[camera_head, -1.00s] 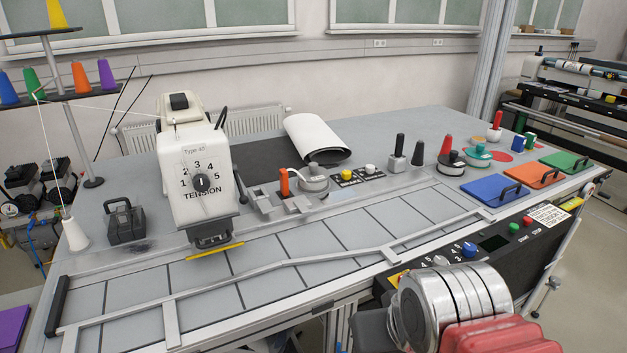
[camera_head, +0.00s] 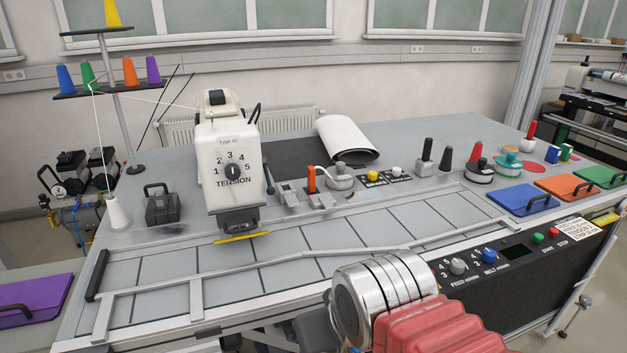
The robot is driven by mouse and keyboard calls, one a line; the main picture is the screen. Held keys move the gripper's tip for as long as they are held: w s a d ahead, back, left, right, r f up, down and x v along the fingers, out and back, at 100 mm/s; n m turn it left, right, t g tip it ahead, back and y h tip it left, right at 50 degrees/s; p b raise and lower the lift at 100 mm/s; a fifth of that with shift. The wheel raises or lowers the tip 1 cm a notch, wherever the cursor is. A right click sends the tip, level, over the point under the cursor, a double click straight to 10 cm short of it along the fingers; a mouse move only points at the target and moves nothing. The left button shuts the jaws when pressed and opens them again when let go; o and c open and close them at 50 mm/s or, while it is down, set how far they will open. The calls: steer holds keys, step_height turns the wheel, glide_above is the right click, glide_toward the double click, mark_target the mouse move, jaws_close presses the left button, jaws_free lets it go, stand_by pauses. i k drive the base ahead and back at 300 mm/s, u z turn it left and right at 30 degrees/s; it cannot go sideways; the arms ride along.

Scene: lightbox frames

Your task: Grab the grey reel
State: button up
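A grey, round, reel-like piece (camera_head: 340,178) with a small grey knob on top sits on the bench behind the rail, right of an orange handle (camera_head: 311,180). A white tube or cord curves down to its left side. It is the only grey reel-like thing I can make out, but I cannot be sure it is the reel. My silver and red arm links show at the bottom, well in front of it. My gripper's fingers are not in view.
A white tension machine (camera_head: 230,160) stands left of it, and a white roll (camera_head: 345,138) lies behind. Reel-like pieces with red (camera_head: 478,168) and teal (camera_head: 508,162) tops sit farther right. Framed grey panels (camera_head: 330,235) fill the bench front; a black control panel (camera_head: 500,262) is below right.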

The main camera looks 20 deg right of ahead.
mark_target(344, 175)
steer(key=u, duration=1.45)
steer(key=k, duration=1.25)
steer(key=z, duration=0.4)
steer(key=i, duration=1)
steer(key=z, duration=0.1)
